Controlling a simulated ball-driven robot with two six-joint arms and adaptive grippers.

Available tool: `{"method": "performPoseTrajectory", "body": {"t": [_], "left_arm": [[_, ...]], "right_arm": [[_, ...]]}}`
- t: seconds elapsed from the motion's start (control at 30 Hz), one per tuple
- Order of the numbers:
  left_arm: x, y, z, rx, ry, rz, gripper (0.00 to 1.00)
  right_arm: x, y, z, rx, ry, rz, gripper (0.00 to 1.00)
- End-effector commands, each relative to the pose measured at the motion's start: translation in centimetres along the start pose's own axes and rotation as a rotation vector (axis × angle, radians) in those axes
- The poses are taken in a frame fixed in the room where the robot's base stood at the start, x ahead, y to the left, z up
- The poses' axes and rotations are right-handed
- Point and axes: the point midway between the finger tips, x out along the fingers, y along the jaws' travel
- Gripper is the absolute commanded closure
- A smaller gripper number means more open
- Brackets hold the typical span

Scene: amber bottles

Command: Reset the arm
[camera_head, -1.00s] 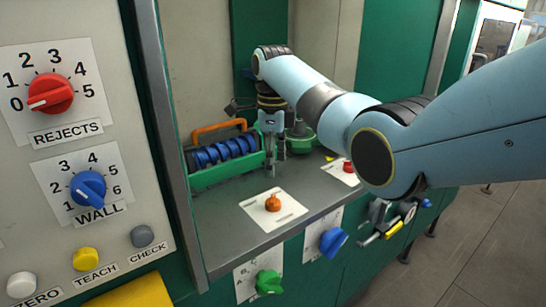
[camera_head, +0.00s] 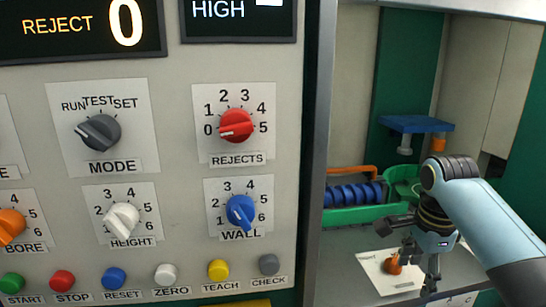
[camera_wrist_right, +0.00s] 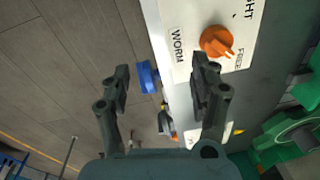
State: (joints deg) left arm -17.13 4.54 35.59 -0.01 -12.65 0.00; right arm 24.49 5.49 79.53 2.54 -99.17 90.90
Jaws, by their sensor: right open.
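My right gripper (camera_head: 418,272) hangs fingers down over the grey worktop at the lower right of the head view, beside the orange knob (camera_head: 393,265) on its white plate. In the right wrist view its two fingers (camera_wrist_right: 160,88) are spread apart with nothing between them that they touch. My blue right arm comes in from the right edge of the head view. My left gripper is in neither view.
A control panel fills the left, with a mode knob (camera_head: 98,132), red rejects knob (camera_head: 236,126), blue wall knob (camera_head: 240,212) and several push buttons. A green rack of blue rollers (camera_head: 352,194) stands behind the gripper. A blue block (camera_head: 415,124) is on the back wall.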

Motion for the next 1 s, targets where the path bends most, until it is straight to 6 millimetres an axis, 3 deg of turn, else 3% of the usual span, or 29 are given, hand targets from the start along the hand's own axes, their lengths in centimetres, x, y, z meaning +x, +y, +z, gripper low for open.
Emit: {"method": "performPoseTrajectory", "body": {"t": [0.03, 0.17, 0.3, 0.4, 0.6, 0.9, 0.93, 1.0], "left_arm": [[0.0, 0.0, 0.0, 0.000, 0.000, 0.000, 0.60], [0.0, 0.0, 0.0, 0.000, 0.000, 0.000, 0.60], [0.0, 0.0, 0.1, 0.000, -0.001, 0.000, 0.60], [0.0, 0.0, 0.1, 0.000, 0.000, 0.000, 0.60], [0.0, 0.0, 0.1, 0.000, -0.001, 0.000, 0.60], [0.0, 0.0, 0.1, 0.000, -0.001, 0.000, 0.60], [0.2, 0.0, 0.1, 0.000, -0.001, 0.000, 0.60], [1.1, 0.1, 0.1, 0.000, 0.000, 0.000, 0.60]], "right_arm": [[1.0, 2.5, -0.1, -0.116, 0.009, -0.014, 0.38], [2.1, 8.4, -0.1, -0.463, 0.037, -0.057, 0.38], [1.6, 14.9, 0.1, -0.832, 0.078, -0.097, 0.38], [0.6, 18.5, 0.2, -1.046, 0.106, -0.116, 0.38], [-1.8, 23.4, 0.4, -1.344, 0.154, -0.141, 0.38], [-5.7, 28.5, 0.8, -1.675, 0.215, -0.161, 0.38], [-5.5, 28.7, 0.8, -1.695, 0.218, -0.160, 0.38], [-2.9, 28.3, 0.7, -1.686, 0.211, -0.153, 0.38]]}}
